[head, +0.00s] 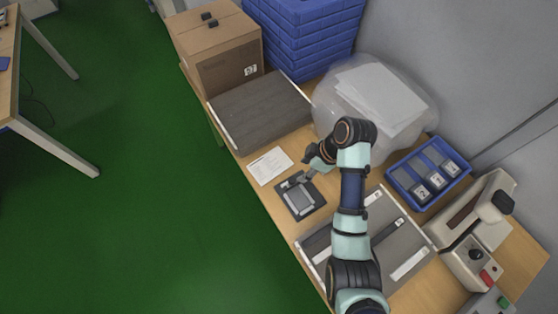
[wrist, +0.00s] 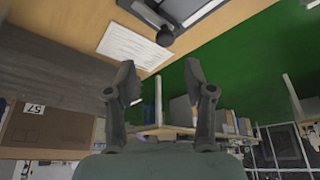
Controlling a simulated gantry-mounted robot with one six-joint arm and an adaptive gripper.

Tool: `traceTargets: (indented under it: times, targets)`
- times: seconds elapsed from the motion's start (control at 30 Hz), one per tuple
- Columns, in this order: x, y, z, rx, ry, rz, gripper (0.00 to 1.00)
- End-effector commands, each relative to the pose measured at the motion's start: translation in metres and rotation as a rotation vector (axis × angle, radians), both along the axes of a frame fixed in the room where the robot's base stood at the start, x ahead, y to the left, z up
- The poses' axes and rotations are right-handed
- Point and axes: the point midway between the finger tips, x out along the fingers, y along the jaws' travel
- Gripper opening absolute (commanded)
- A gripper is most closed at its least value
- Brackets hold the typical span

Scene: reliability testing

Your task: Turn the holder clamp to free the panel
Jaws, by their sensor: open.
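The holder (head: 300,209) is a dark square base on the wooden table, with a light grey panel (head: 299,198) lying in it. In the wrist view the holder (wrist: 150,14) is cut off by the top edge. A dark rounded knob (wrist: 165,37), which looks like the holder clamp, sticks out at its near edge. Whether the fingers touch the holder cannot be told.
A paper sheet (head: 270,166) lies beside the holder. A grey tray (head: 316,242) with strips, a blue bin (head: 403,188), a grey slab (head: 262,108), a carton (head: 215,50) and a wrapped bundle (head: 342,90) crowd the table. The table's left edge is close to the holder.

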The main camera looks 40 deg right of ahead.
Motion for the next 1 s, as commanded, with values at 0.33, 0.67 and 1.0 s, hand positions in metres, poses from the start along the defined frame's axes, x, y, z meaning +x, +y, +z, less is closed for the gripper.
traceTargets:
  times: [0.33,0.67,1.0]
  targets:
    - [0.016,0.013,-0.048,0.000,0.002,-0.001,0.54]
    - [0.025,0.018,-0.071,-0.002,0.000,-0.003,0.54]
    - [0.025,0.018,-0.070,-0.002,0.000,-0.003,0.22]
